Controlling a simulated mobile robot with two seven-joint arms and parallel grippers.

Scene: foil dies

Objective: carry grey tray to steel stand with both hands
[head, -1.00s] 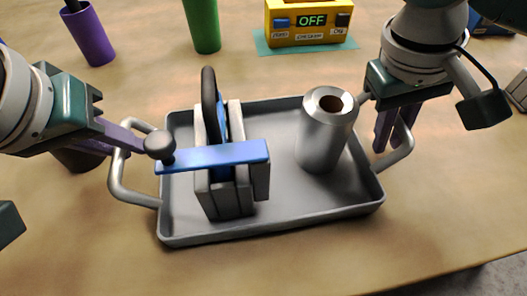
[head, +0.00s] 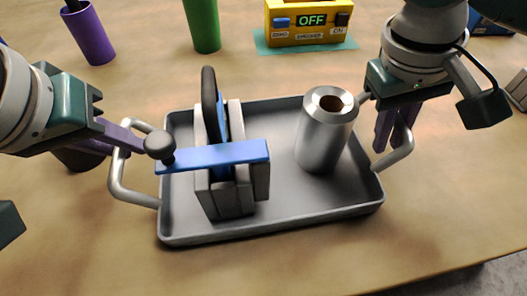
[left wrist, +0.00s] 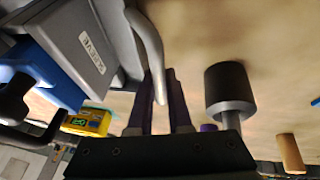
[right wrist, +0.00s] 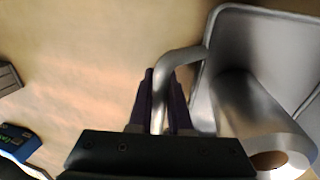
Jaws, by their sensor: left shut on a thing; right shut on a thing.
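The grey tray (head: 285,202) has a raised rim and a bar handle at each end. It carries a grey block device with a blue lever (head: 212,156) on its left side and a steel cylinder with a hole on top (head: 325,135) on its right. My left gripper (head: 135,140) is shut on the left handle, which also shows between its fingers in the left wrist view (left wrist: 158,85). My right gripper (head: 388,140) is shut on the right handle, seen between its fingers in the right wrist view (right wrist: 163,95). I cannot pick out the steel stand.
A yellow box reading OFF (head: 308,22) stands on a teal mat at the back. A purple cup (head: 90,35) and a green cylinder (head: 203,25) stand at the back left. A dark round object (head: 78,160) sits behind the left handle. The table's front edge shows at lower right.

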